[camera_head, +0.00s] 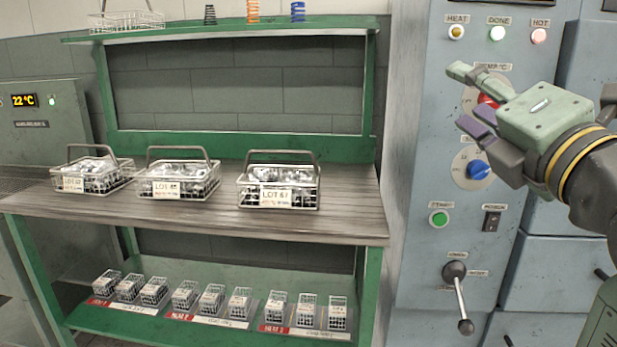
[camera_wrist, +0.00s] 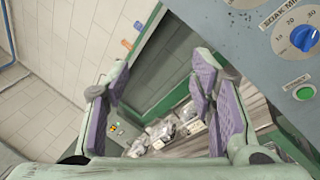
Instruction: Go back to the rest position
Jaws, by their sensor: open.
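My gripper (camera_head: 470,105) is raised at the right of the head view, in front of the blue-grey control panel (camera_head: 415,200). Its fingers point left and stand apart with nothing between them. In the wrist view my gripper (camera_wrist: 165,95) shows two purple-padded fingers with an empty gap. Beyond the gap, the bench and its baskets appear tilted and small. The gripper hides part of a red knob (camera_head: 488,101) on the panel. I cannot tell whether it touches the panel.
Three wire baskets with lot tags, left (camera_head: 92,175), middle (camera_head: 178,178) and right (camera_head: 279,184), stand on the wooden bench (camera_head: 215,222). Small baskets fill the lower shelf. The panel has a blue knob (camera_head: 478,169), green button (camera_head: 439,219) and lever (camera_head: 459,290).

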